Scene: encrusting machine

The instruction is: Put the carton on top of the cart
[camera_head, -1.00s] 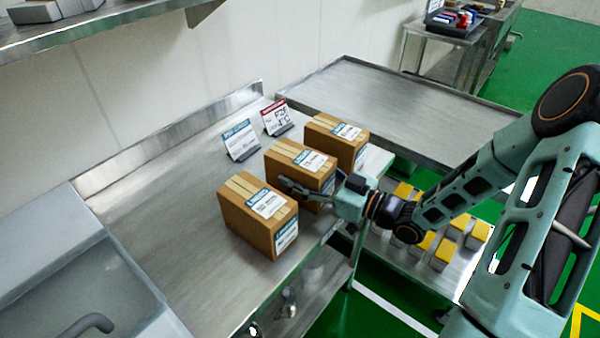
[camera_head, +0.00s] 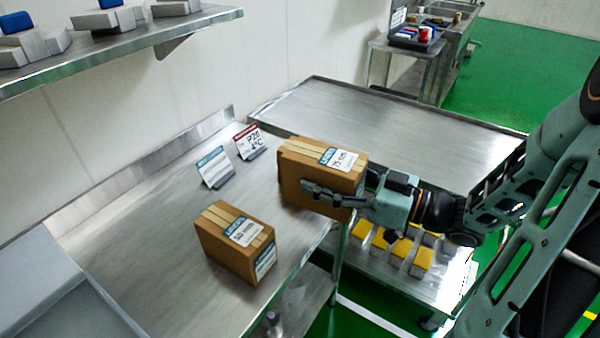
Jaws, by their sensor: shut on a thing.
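My gripper (camera_head: 335,193) is shut on a brown carton (camera_head: 295,172) with tan tape strips and a white and blue label. One finger lies along the carton's near side; the other is hidden behind it. The carton appears raised above the right end of the steel table, close to the cart. The cart (camera_head: 385,122) stands behind and to the right, with a bare, rimmed steel top. A second carton (camera_head: 225,250) stands on the table, in front and to the left. The third carton is not clearly visible, perhaps hidden behind the held one.
Two small signs, one blue (camera_head: 214,167) and one red (camera_head: 249,142), stand on the steel table (camera_head: 140,230). Several yellow-topped blocks (camera_head: 381,238) sit on a lower shelf below my gripper. A wall shelf (camera_head: 130,50) hangs upper left. The cart top is clear.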

